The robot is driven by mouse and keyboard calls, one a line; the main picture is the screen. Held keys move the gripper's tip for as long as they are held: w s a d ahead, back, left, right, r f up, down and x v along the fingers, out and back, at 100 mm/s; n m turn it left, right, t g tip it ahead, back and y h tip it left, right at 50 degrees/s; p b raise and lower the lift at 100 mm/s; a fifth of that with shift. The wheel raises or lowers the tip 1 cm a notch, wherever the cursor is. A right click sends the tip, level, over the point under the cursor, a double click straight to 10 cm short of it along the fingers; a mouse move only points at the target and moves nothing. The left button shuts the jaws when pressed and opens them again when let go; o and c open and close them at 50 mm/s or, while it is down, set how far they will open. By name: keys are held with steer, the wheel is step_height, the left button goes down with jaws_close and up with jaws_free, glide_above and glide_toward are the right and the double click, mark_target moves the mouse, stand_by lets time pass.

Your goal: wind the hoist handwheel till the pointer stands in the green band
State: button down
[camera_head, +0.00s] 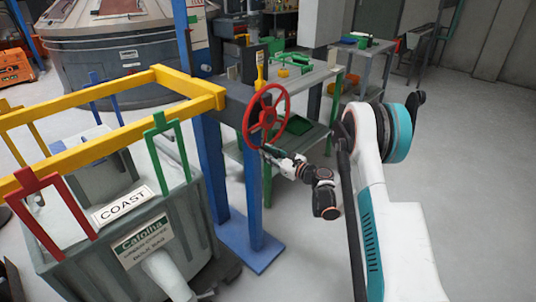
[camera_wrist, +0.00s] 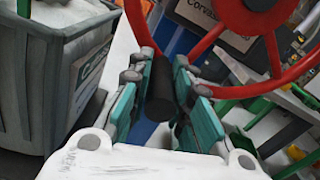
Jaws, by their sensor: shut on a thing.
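The red hoist handwheel (camera_head: 282,97) has spokes and stands upright on the side of a dark housing atop a blue post. In the wrist view its rim and spokes (camera_wrist: 272,50) fill the upper right. A black cylindrical handle (camera_wrist: 161,82) at the wheel's rim lies between the teal finger pads. My gripper (camera_wrist: 158,92) is shut on this handle; in the head view my gripper (camera_head: 268,150) is at the bottom of the wheel. I cannot make out the pointer or the green band in either view.
A grey bin labelled COAST (camera_head: 188,232) with red and green brackets stands left of the blue post (camera_head: 207,165). A yellow frame (camera_head: 90,148) runs above the bin. A green-legged bench (camera_head: 305,80) is behind the wheel. Open floor lies to the right.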

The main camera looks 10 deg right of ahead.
steer(key=shift+w+d+r, duration=0.1)
steer(key=shift+w+d, duration=0.15)
steer(key=shift+d, duration=0.15)
steer(key=w+d+n, duration=0.6)
steer(key=d+n, duration=0.3)
steer(key=n, duration=0.1)
steer(key=w+d+r+n+p, duration=0.1)
steer(key=w+d+r+n, duration=0.1)
steer(key=r+n, duration=0.3)
steer(key=w+d+r+n+p, duration=0.1)
steer(key=d+r+n+p, duration=0.1)
steer(key=r+n, duration=0.3)
steer(key=shift+w+d+r, duration=0.25)
steer(key=shift+w+r, duration=0.15)
steer(key=shift+r, duration=0.35)
